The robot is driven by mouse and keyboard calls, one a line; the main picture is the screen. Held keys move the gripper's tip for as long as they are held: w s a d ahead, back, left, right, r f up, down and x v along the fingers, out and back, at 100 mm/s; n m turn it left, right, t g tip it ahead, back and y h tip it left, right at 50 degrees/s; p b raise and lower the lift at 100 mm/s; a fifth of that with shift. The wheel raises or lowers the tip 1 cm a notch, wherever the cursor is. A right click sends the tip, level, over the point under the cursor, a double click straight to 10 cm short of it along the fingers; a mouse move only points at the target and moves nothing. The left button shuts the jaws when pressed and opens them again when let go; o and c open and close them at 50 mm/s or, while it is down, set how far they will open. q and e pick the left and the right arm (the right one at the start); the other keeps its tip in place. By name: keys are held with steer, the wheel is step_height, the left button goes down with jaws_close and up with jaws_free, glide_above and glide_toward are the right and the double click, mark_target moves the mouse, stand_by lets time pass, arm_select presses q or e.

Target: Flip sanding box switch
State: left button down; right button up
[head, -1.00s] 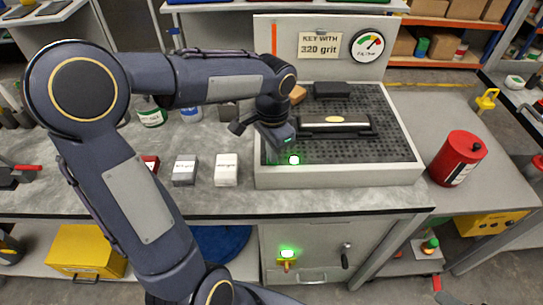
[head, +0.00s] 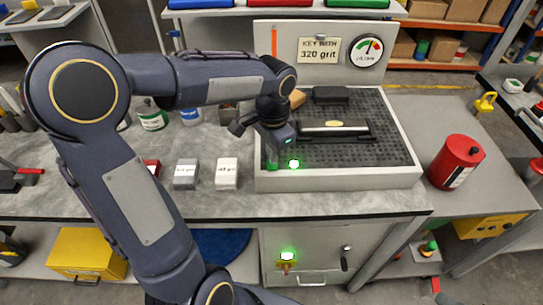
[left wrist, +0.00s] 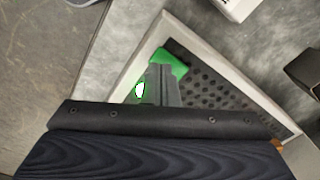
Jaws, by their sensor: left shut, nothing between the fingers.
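The sanding box (head: 340,180) is a pale tray with a dark perforated top on the bench. At its near left corner is a green piece (head: 272,160), seemingly the switch, beside a lit green lamp (head: 293,163). The left wrist view also shows the green piece (left wrist: 170,64) and the lamp (left wrist: 140,90). My left gripper (head: 277,148) is shut and empty, pointing down right over that corner. In the left wrist view its fingers (left wrist: 160,80) overlap the green piece; I cannot tell whether they touch. My right gripper is out of view.
Small labelled boxes (head: 226,174) stand left of the tray. A red canister (head: 456,162) stands at right. A second green lamp (head: 287,254) glows on the cabinet front below.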

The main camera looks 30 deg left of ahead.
mark_target(272, 166)
arm_select(q)
step_height(272, 166, up, 5)
steer(key=p, duration=0.3)
steer(key=shift+p, duration=0.35)
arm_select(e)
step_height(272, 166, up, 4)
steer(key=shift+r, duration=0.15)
arm_select(q)
steer(key=s+d+r+n+t+h, duration=0.1)
steer(key=s+d+n+t+h, duration=0.1)
steer(key=s, duration=0.6)
steer(key=s+d+n+t+h, duration=0.1)
steer(key=s+d+n+t, duration=0.1)
steer(key=s+n, duration=0.3)
steer(key=s+t, duration=0.1)
steer(key=s, duration=0.3)
steer(key=shift+r+n+t+h, duration=0.3)
steer(key=shift+r+h, duration=0.1)
